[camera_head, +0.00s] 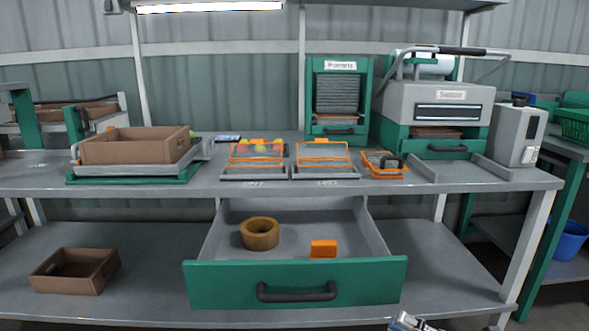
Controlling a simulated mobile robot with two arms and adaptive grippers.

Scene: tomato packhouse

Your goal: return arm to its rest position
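Part of my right gripper (408,322) shows at the bottom edge, right of centre, below and in front of the open drawer. Most of it is cut off by the frame, so I cannot see whether its fingers are open or shut. It is apart from the bench and the drawer. My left gripper and arm are not in view.
A green-fronted drawer (225,280) stands pulled out, holding a tape roll (260,233) and an orange block (323,249). The bench top (240,187) carries a brown crate (130,147), orange-framed trays and a sealer (435,105). Another brown crate (75,271) sits on the lower shelf.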

